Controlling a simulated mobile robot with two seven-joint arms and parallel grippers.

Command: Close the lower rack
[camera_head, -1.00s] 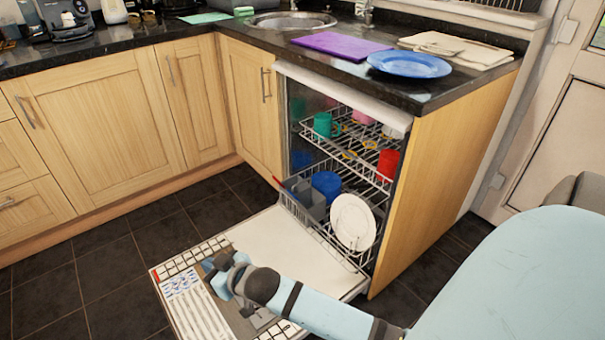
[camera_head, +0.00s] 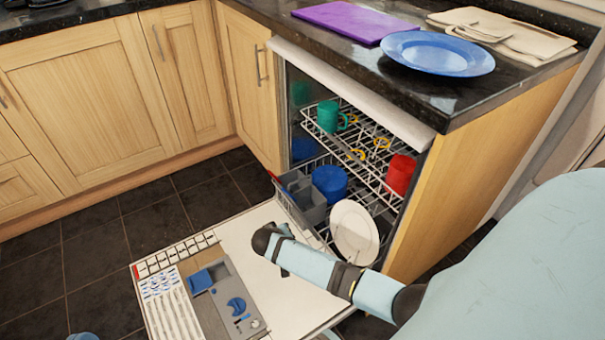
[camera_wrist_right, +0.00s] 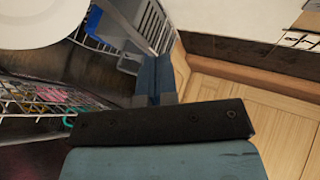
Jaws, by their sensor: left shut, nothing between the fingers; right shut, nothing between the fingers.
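The lower rack (camera_head: 318,232) of the open dishwasher sticks out over the lowered door (camera_head: 245,232). It holds a white plate (camera_head: 354,232), a blue cup (camera_head: 329,182) and a grey cutlery basket (camera_head: 303,197). My right arm crosses the door in front of the rack, and its gripper is mostly hidden in the head view. In the right wrist view, my right gripper (camera_wrist_right: 155,75) is shut and empty near the cutlery basket; contact cannot be told. Only a bit of my left gripper (camera_head: 82,336) shows at the bottom edge, away from the rack.
The upper rack (camera_head: 365,150) holds a green mug (camera_head: 328,116) and a red cup (camera_head: 400,174). A wooden side panel (camera_head: 480,170) bounds the dishwasher on the right, cabinets (camera_head: 85,105) stand on the left. Dark floor (camera_head: 100,262) is free left of the door.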

